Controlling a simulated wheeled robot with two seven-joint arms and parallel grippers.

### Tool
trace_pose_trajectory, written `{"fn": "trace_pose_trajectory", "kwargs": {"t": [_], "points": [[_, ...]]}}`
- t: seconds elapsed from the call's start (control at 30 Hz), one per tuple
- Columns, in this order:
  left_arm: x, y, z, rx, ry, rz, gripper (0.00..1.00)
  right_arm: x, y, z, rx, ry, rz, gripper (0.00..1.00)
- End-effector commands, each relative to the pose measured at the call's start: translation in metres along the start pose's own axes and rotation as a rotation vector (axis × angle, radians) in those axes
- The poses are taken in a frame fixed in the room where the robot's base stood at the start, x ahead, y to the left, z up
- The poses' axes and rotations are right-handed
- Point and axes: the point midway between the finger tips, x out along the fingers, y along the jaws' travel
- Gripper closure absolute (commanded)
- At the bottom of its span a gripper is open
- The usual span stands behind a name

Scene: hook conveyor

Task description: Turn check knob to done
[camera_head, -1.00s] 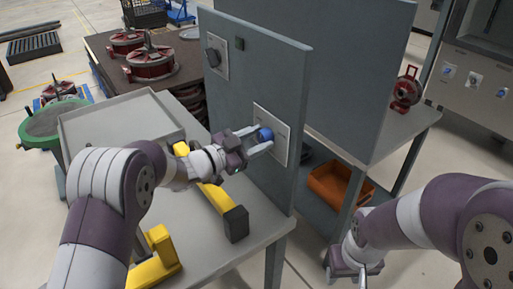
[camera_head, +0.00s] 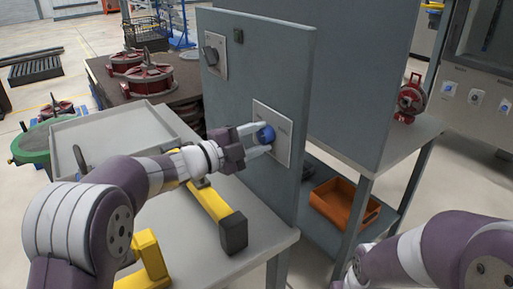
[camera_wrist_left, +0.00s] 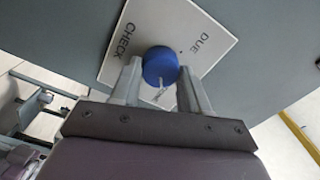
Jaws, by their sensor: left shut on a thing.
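The blue check knob (camera_head: 266,135) sits on a white square plate (camera_head: 285,127) on the upright grey panel. My left gripper (camera_head: 262,141) is shut on the knob, one finger on each side. In the left wrist view the knob (camera_wrist_left: 160,66) is between the two fingers (camera_wrist_left: 161,88). The plate (camera_wrist_left: 172,25) reads CHECK and DUE there, both tilted. A pale mark on the knob points toward the gripper's palm. Lettering below the knob is mostly hidden by the gripper. My right arm (camera_head: 425,250) is at lower right; its gripper is out of view.
A second, dark knob (camera_head: 212,56) is higher on the same panel (camera_head: 260,60). Below my left arm, a yellow handle with a black end (camera_head: 232,230) lies over the grey table (camera_head: 205,258). An orange bin (camera_head: 340,203) is on a low shelf behind the panel.

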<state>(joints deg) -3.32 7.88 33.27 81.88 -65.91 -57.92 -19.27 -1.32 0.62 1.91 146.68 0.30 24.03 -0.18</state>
Motion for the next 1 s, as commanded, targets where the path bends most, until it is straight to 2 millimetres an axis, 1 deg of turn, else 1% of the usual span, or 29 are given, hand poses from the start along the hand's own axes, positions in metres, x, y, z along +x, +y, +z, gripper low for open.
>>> {"fn": "trace_pose_trajectory", "kwargs": {"t": [0.03, 0.23, 0.8, 0.83, 0.87, 0.9, 1.0], "points": [[0.0001, 0.0033, 0.0011, 0.022, 0.001, 0.000, 0.85, 0.0064, 0.0000, 0.0007, 0.000, 0.000, 0.000, 0.53], [0.0001, 0.0023, 0.0007, 0.088, 0.000, 0.001, 0.85, 0.0131, 0.0000, 0.0015, 0.000, 0.000, 0.000, 0.53], [0.0001, 0.0009, 0.0002, 0.118, 0.000, 0.002, 0.85, 0.0151, 0.0000, 0.0017, 0.000, 0.000, 0.000, 0.53], [0.0001, 0.0009, 0.0002, 0.118, 0.000, 0.002, 0.52, 0.0151, 0.0000, 0.0018, 0.000, 0.000, 0.000, 0.53], [0.0001, 0.0009, 0.0002, 0.118, 0.000, 0.002, 0.42, 0.0151, 0.0000, 0.0018, 0.000, 0.000, 0.000, 0.53], [0.0001, 0.0009, 0.0002, 0.118, 0.000, 0.002, 0.29, 0.0151, 0.0000, 0.0017, 0.000, 0.000, 0.000, 0.53], [0.0001, 0.0008, 0.0002, 0.117, 0.000, 0.002, 0.29, 0.0150, 0.0000, 0.0017, 0.000, 0.000, 0.000, 0.53]]}}
